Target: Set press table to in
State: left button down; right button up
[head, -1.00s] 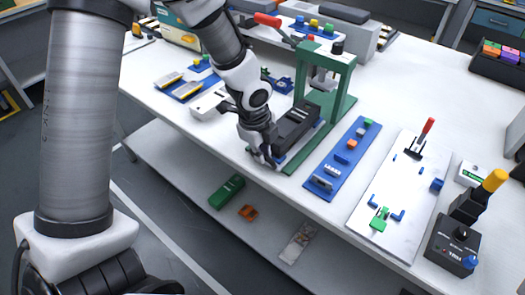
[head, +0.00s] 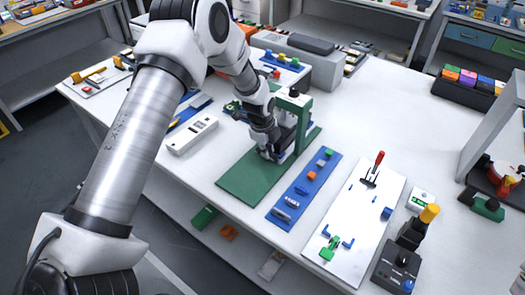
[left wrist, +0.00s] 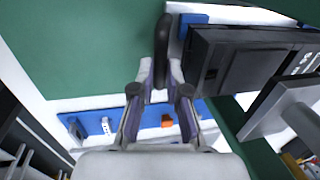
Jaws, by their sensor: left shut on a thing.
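The green press (head: 302,122) stands on a flat green base (head: 245,187) on the white workbench. Its sliding table carries a dark block, which shows large in the left wrist view (left wrist: 235,65). In the head view my arm hides most of the table, which sits at the back of the base, by the press frame. My left gripper (head: 272,155) is shut on the table's dark upright handle (left wrist: 162,45). The front part of the base is bare. My right gripper is in neither view.
A blue strip with small parts (head: 305,190) lies right of the base. A white board with a red-handled lever (head: 350,215) is beyond it. A white power strip (head: 192,135) lies to the left. A black control box (head: 396,265) stands at front right.

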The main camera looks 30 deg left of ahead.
pick_arm(q)
jog(key=shift+w, duration=0.2)
jog(key=shift+w+r, duration=0.1)
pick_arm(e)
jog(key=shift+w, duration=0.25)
pick_arm(q)
jog(key=c, duration=1.2)
grip_release()
jog(key=shift+w, duration=0.1)
jog(key=shift+c, duration=0.2)
jog(key=shift+o, duration=0.3)
jog(key=shift+w, duration=0.1)
notch_tip(320, 180, up, 7)
jog(key=s, duration=0.1)
jog(key=shift+s, duration=0.25)
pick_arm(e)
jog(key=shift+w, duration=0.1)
